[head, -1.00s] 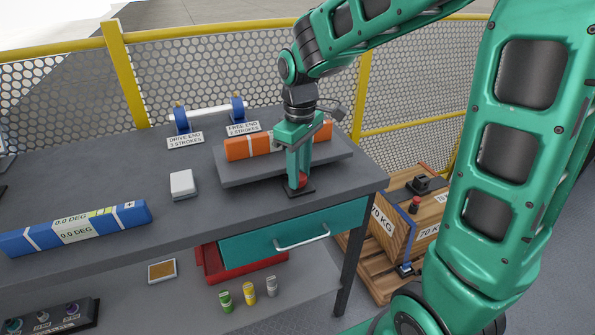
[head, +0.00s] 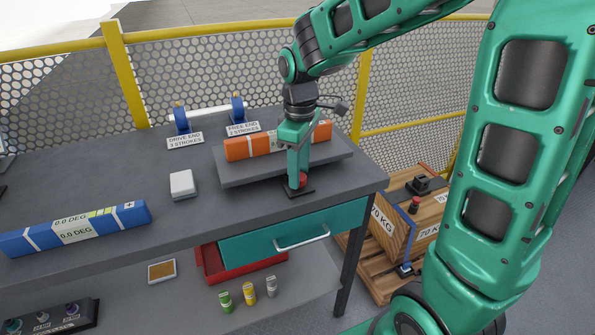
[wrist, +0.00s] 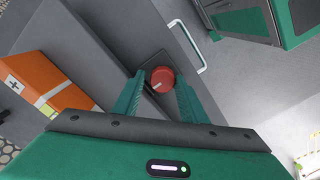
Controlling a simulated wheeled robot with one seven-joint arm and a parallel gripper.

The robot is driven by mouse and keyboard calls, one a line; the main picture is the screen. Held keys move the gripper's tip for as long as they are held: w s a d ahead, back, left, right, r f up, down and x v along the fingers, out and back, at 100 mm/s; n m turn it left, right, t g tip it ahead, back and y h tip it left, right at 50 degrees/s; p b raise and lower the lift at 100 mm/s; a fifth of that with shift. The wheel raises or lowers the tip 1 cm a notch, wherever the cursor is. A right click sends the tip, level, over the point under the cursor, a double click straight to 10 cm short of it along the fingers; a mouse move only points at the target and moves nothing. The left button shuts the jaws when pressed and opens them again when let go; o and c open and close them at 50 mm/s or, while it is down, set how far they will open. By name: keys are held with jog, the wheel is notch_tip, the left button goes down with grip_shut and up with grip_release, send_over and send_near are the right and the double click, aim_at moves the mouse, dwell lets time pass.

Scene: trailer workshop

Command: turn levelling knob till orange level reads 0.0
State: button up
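The orange level (head: 249,146) lies on a grey tilting plate (head: 235,175) on the bench. My gripper hides its middle in the head view, so its reading cannot be seen. Its plus-marked end (wrist: 33,82) shows at the left in the wrist view. The red levelling knob (wrist: 163,79), with a pale mark on its top, stands at the plate's front edge. It also shows low at my fingertips in the head view (head: 302,180). My gripper (wrist: 161,82) points down with a finger on each side of the knob, seemingly closed on it.
A blue level (head: 75,229) reading 0.0 DEG lies at the bench's left front. A small white box (head: 182,184) and a blue-ended roller (head: 210,112) with stroke labels stand nearby. A teal drawer (head: 290,230) is below; weighted wooden crates (head: 395,225) stand right.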

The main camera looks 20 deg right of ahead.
jog(key=shift+s, duration=0.1)
notch_tip(320, 180, up, 11)
jog(key=shift+f, duration=0.2)
dwell(0.5)
jog(key=shift+o, duration=1.4)
notch_tip(320, 180, down, 11)
jog(key=m, duration=1.2)
jog(key=shift+s+a, duration=0.15)
